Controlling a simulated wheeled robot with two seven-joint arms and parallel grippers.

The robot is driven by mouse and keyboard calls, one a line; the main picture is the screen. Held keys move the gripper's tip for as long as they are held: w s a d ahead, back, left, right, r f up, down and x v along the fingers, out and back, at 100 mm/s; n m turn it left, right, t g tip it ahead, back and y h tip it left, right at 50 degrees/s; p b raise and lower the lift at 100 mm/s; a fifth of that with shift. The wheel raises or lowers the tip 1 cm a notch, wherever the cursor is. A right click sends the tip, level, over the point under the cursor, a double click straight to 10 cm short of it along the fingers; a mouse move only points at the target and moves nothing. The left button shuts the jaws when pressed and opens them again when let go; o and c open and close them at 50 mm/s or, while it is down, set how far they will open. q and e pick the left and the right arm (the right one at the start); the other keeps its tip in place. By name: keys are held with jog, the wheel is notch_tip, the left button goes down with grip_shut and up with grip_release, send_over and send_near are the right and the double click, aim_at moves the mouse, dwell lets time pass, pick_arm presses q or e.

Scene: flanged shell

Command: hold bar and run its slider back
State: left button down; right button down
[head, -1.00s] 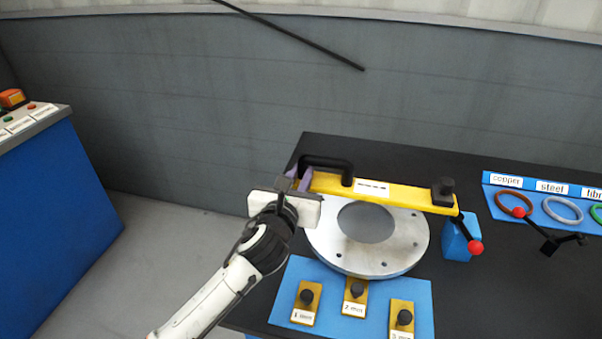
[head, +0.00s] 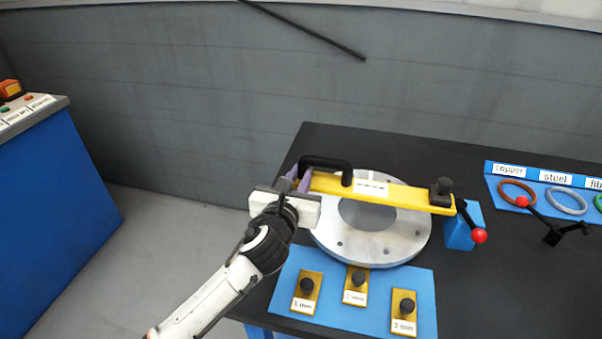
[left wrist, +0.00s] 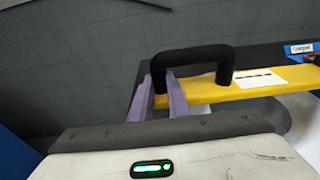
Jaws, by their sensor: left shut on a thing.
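A yellow bar (head: 405,195) lies across the grey flanged disc (head: 385,241) with the large central hole. A black arched handle (head: 330,162) stands at its left end, and a black slider knob (head: 441,190) sits near its right end. My left gripper (head: 304,180) has its purple fingers shut on the near leg of the handle. In the left wrist view the fingers (left wrist: 161,95) straddle the leg of the black handle (left wrist: 195,60). The lower part of the grip is hidden behind the gripper body. My right gripper is not in view.
A blue block (head: 461,230) and a red-ball lever (head: 478,236) stand beside the bar's right end. A blue mat (head: 335,310) with labelled gauge pieces lies in front.

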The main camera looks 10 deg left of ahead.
pick_arm(q)
jog(key=shift+f+b, duration=1.45)
jog(key=shift+f, duration=0.75)
